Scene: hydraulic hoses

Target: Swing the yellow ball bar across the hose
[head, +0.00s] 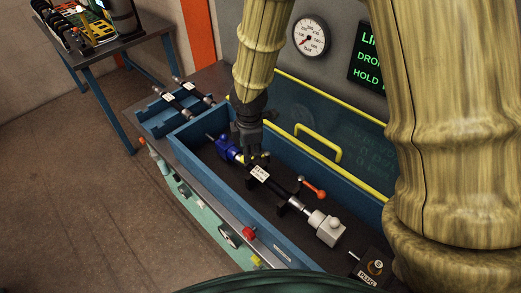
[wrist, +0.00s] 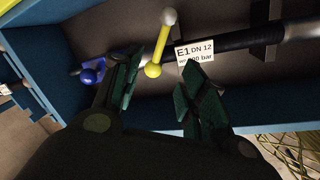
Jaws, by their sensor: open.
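The yellow ball bar (wrist: 161,45) is a yellow rod with a yellow ball at its near end and a grey ball at its far end. It lies just left of the label in the wrist view. In the head view only a bit of yellow (head: 240,158) shows beside my gripper (head: 250,155). The black hose (wrist: 245,40) carries a white label reading E1 DN 12 (wrist: 194,51). My gripper's open fingers (wrist: 160,65) are on either side of the yellow ball in the picture. I cannot tell whether they touch it.
The hose lies in a blue-walled trough (head: 215,190). A blue fitting (head: 225,145) is at one end and a grey block (head: 328,228) at the other. A yellow handle (head: 318,143) and rail are behind.

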